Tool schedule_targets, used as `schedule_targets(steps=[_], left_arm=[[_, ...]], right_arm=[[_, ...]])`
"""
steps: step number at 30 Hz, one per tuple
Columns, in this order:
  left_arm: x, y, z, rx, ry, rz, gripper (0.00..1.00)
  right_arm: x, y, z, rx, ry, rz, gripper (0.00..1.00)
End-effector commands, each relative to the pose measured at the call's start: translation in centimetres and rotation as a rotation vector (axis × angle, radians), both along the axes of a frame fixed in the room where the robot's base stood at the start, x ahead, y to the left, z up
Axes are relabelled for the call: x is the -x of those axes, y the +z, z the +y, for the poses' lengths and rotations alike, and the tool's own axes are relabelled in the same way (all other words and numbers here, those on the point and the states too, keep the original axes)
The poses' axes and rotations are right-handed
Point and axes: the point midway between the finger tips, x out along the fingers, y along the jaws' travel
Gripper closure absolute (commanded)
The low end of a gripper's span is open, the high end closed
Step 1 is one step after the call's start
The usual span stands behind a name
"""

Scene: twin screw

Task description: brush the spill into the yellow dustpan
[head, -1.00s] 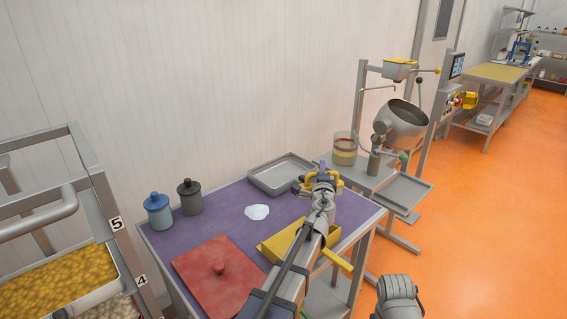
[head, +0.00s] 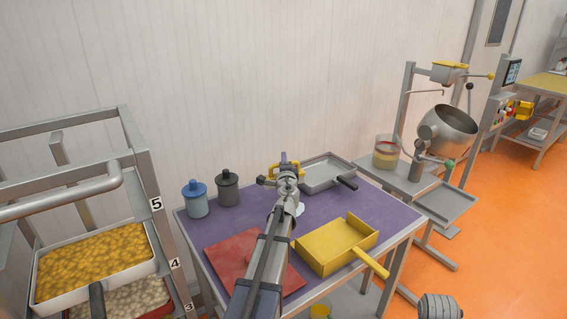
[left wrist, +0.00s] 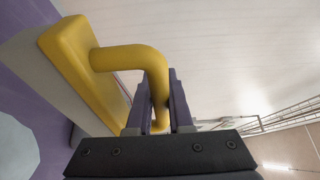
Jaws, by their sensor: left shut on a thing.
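The yellow dustpan (head: 322,252) lies on the purple table top at the front right, its handle pointing to the right front. The spill (head: 300,209) is a pale patch on the table, partly hidden behind my left arm. It seems to show at the left edge of the left wrist view (left wrist: 14,150). My left gripper (head: 284,170) is shut on the yellow looped handle of a brush (left wrist: 72,68), near the back of the table beyond the spill. The brush has a yellow back over a pale body. Whether it touches the table is unclear. My right gripper is out of view.
A red lidded slab (head: 226,252) lies at the front left. A blue jar (head: 196,203) and a dark jar (head: 228,190) stand at the back left. A metal tray (head: 327,163) and a black handle (head: 347,183) lie at the back right. A food rack (head: 150,185) stands left.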

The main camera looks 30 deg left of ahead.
Motion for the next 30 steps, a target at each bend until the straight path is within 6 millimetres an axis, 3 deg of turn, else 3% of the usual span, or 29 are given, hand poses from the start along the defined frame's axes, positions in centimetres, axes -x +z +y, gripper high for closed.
schedule_targets(steps=[8, 30], left_arm=[[0.1, -0.6, 0.2, 0.000, 0.002, 0.000, 1.00], [0.2, -7.2, -0.1, 0.000, 0.001, 0.000, 1.00]], right_arm=[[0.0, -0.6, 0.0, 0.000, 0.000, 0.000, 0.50], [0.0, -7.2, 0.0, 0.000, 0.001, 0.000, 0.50]])
